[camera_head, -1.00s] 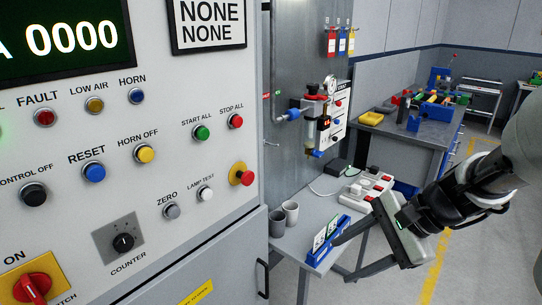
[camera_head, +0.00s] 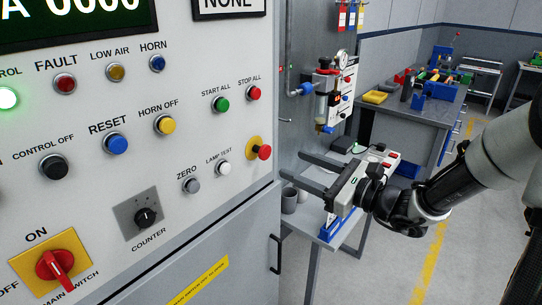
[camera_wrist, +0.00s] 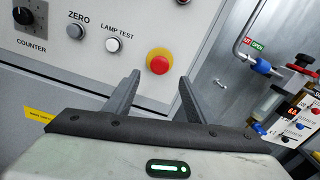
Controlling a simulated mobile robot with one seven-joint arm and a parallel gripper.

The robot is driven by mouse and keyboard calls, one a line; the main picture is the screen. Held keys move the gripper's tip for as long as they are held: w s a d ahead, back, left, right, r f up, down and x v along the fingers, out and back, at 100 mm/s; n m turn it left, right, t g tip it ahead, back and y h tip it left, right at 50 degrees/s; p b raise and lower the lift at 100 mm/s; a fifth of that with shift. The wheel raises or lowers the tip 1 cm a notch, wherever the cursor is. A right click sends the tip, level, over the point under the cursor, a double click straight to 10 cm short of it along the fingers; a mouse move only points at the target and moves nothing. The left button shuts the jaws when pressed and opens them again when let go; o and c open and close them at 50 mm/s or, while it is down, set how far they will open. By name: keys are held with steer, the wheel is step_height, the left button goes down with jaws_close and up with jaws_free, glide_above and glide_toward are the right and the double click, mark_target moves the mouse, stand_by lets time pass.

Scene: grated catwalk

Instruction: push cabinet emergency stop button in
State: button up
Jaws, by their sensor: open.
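The emergency stop button (camera_head: 264,152) is a red mushroom head on a yellow round base at the right edge of the grey cabinet front (camera_head: 236,190). In the wrist view the button (camera_wrist: 159,62) lies ahead of my gripper, a little above the gap between the fingertips. My gripper (camera_head: 307,170) is open and empty, to the right of the button in the head view, with its two dark fingers pointing left toward the cabinet. The fingers (camera_wrist: 158,80) look apart from the button.
The lamp test button (camera_head: 224,168) and zero button (camera_head: 192,185) sit left of the stop button. The stop all button (camera_head: 254,93) is above it. A small table (camera_head: 327,237) with grey cups (camera_head: 289,200) stands below my gripper. A valve panel (camera_head: 340,95) is behind.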

mark_target(267, 153)
steer(key=x, duration=0.9)
steer(key=c, duration=1)
steer(key=shift+b+x, duration=0.4)
steer(key=shift+x, duration=0.4)
steer(key=shift+c, duration=0.2)
steer(key=o, duration=1)
steer(key=shift+a, duration=0.1)
steer(key=shift+o, duration=0.2)
steer(key=v, duration=1.7)
steer(key=shift+d+p, duration=0.2)
steer(key=shift+p, duration=0.25)
